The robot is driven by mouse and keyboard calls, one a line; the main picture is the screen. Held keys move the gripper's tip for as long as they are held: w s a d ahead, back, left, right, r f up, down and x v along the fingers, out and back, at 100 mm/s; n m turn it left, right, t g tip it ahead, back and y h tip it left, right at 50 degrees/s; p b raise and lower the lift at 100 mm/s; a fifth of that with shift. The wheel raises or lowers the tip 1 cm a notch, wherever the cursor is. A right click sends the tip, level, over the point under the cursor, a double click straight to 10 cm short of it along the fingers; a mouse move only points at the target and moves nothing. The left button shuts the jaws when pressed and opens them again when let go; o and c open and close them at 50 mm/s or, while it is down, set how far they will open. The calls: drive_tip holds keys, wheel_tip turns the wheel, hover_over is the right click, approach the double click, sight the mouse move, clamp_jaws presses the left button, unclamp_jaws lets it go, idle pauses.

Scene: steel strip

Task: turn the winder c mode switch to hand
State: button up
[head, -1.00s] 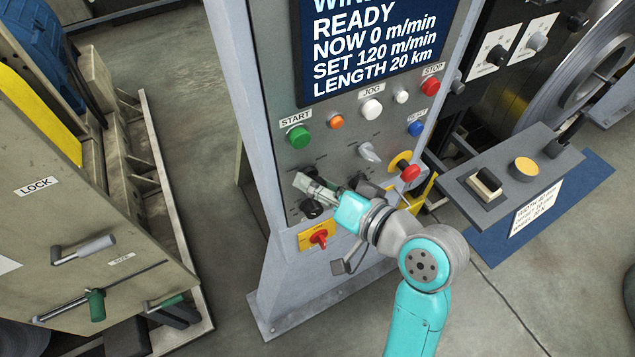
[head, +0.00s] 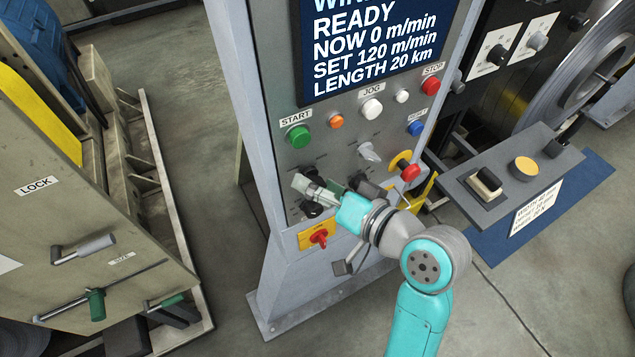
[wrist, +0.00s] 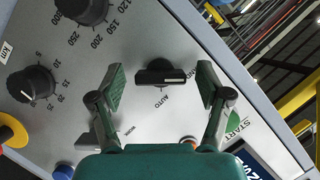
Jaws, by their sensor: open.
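The mode switch (wrist: 160,77) is a black rotary knob with a white pointer line on a grey panel. It shows in the wrist view between my two fingers.
Close by are a green START button (head: 298,137), a grey selector (head: 368,152), a red-and-yellow emergency button (head: 408,170) and a red switch on a yellow plate (head: 320,237). Two black dials, one marked km (wrist: 32,85), sit left in the wrist view. Floor left of the cabinet is clear.

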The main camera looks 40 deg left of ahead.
drive_tip(key=v, duration=1.1)
drive_tip(key=shift+d, duration=0.3)
drive_tip(key=s+d+f+m+t+h, duration=0.3)
drive_tip(key=d+f+m+t+h, duration=0.65)
drive_tip(key=d+f, duration=0.9)
drive_tip(key=s+d+t+h, duration=0.1)
drive_tip(key=s+d, duration=0.2)
drive_tip(key=s, duration=0.3)
drive_tip(key=s+d+n+t+h, duration=0.1)
drive_tip(key=s+d+h, duration=0.1)
drive_tip(key=s+d, duration=0.2)
drive_tip(key=s+d+r+n+t+h, duration=0.1)
drive_tip(key=s+d+h, duration=0.1)
drive_tip(key=s, duration=0.8)
drive_tip(key=shift+d+t, duration=0.35)
drive_tip(key=shift+d, duration=0.5)
